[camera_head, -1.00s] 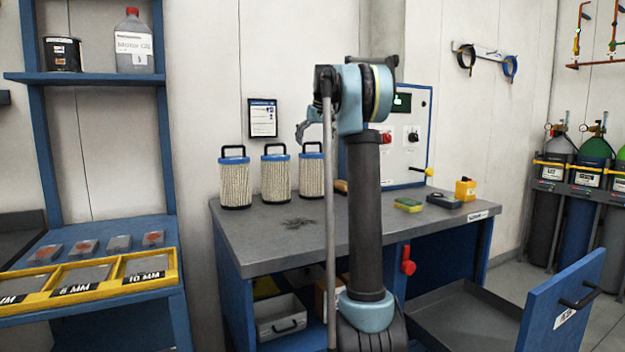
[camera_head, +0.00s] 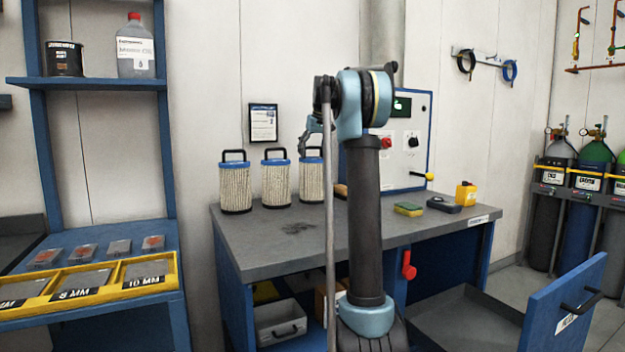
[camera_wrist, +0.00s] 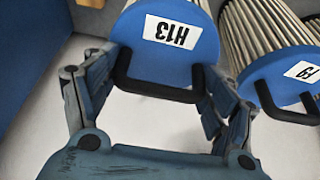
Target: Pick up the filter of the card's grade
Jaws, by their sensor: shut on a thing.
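Three pleated cream filters with blue tops and black handles stand in a row on the grey bench: a left one (camera_head: 235,187), a middle one (camera_head: 276,182) and a right one (camera_head: 311,182). My gripper (camera_wrist: 160,85) is shut on the black handle of the H13 filter (camera_wrist: 180,52), a finger at each side. In the head view my gripper (camera_head: 310,135) is at the right filter, partly hidden by my arm. I cannot tell whether the held filter has left the bench.
A framed notice (camera_head: 263,123) hangs behind the filters, its text too small to read. A control box (camera_head: 408,140) stands right of my arm.

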